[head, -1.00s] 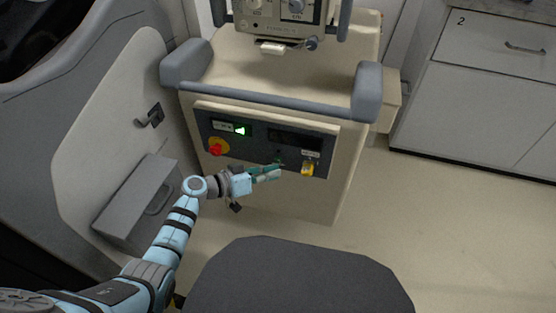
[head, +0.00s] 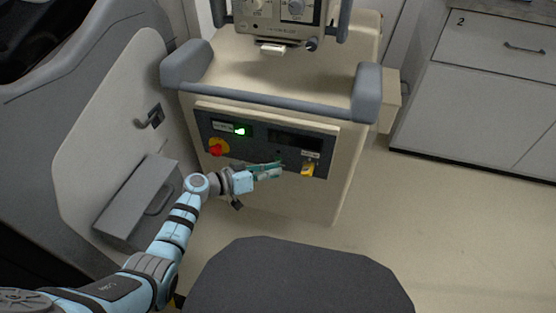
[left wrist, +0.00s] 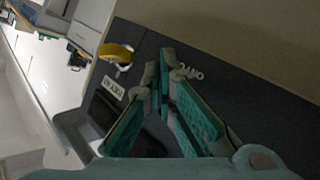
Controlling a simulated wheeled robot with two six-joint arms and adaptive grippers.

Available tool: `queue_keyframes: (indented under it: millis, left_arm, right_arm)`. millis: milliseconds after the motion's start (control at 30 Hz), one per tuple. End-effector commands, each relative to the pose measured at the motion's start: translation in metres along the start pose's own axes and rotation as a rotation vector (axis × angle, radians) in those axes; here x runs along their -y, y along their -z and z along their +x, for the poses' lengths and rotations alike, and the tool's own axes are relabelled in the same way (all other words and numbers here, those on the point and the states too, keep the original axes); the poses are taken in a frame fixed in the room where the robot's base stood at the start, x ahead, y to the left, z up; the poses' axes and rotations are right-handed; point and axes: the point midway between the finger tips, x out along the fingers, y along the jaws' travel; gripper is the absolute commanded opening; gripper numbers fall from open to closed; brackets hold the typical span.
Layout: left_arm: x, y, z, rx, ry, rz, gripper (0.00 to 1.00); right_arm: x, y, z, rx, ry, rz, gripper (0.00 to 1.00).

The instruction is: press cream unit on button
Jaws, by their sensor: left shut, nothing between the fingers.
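The cream unit (head: 285,205) stands ahead with a dark control panel (head: 240,149) on its front. My left gripper (head: 282,165) is shut and empty, its fingertips at the lower middle of the panel, left of a yellow knob (head: 308,170). In the left wrist view the shut fingertips (left wrist: 160,70) are over the dark panel (left wrist: 205,72), close to a small white marking (left wrist: 188,72). I cannot tell whether they touch the panel. No button clearly shows at the fingertips; they may hide it. My right gripper is not in view.
A green light (head: 240,132) glows at the panel's upper left, above a red knob (head: 216,149) on a yellow base. A grey bar (head: 270,101) crosses above the panel. Grey drawers (head: 490,90) stand at the right. Floor (head: 440,230) is clear at the lower right.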

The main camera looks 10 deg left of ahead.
Motion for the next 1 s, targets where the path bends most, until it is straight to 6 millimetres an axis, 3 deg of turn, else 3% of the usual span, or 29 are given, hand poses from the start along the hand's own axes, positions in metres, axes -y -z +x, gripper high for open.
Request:
queue_keyframes:
  millis: [1000]
  left_arm:
    - [0.0046, 0.0044, 0.0062, -0.001, 0.0, 0.0, 0.0]
  right_arm:
    - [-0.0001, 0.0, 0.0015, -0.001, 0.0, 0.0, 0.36]
